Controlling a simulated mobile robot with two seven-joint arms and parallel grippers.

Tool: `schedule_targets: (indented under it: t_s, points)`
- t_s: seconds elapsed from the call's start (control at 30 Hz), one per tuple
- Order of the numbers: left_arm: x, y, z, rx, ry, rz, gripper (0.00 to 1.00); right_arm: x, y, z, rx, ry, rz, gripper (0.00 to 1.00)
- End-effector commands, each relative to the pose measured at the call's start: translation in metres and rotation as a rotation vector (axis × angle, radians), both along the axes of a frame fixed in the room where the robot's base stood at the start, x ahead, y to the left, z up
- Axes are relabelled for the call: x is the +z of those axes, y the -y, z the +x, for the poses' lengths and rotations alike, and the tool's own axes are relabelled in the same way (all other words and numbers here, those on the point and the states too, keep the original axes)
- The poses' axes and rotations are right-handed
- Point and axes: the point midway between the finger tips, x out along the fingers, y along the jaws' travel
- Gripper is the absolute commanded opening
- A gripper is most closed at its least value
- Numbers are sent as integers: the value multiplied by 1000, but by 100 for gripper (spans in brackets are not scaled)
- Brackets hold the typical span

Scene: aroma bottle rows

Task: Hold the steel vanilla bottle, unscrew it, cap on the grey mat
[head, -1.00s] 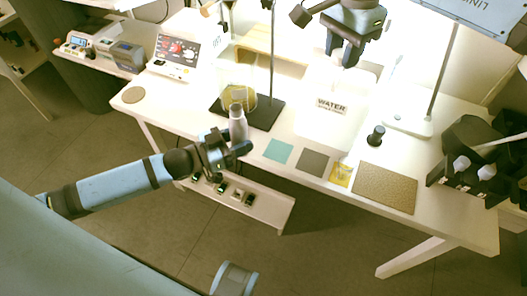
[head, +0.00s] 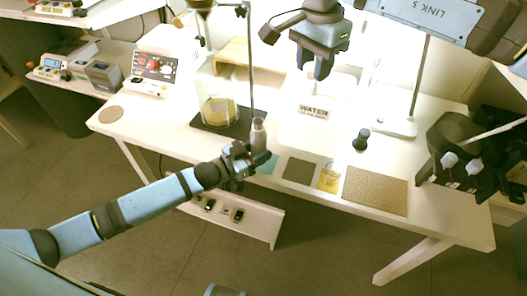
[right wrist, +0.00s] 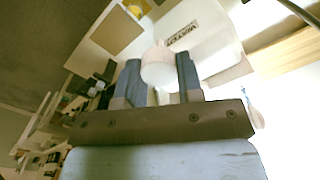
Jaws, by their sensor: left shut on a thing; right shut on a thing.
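My left gripper (head: 247,157) is shut on the steel bottle (head: 258,136) and holds it upright in front of the bench's near edge, by the teal mat. The fingers hide the bottle's lower part. The grey mat (head: 298,170) lies bare on the bench, between the teal mat and a yellow card. My right gripper (head: 318,68) is high over the bench, behind the mats. In the right wrist view its blue fingers (right wrist: 160,78) are shut on a pale round cap (right wrist: 159,66).
The teal mat (head: 268,164), yellow card (head: 328,178) and cork mat (head: 375,191) flank the grey mat. A dark small bottle (head: 361,140) stands behind them. A stand with a glass vessel (head: 217,100) is behind the steel bottle. A WATER sign (head: 313,112) lies further back.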

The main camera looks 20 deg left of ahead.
Motion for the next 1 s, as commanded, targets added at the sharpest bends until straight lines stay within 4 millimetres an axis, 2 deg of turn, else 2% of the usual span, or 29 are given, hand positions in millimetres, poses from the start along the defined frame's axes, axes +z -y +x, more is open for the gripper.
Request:
schedule_targets:
  t_s: [0.13,0.5,0.53,0.6,0.63,1.0]
  points:
    - [-14,10,12,0,2,-2,0,-5,0,0,0,0,0,5]
    - [-19,10,12,0,0,-1,0,-6,0,0,0,0,0,5]
    - [-19,10,12,0,-1,-1,49,-6,0,0,0,0,0,5]
    - [-19,10,12,0,-1,-1,65,-5,0,0,0,0,0,5]
    - [-19,10,12,0,-1,-1,70,-5,0,0,0,0,0,5]
    - [-15,7,9,0,-1,0,70,-3,0,0,0,0,0,5]
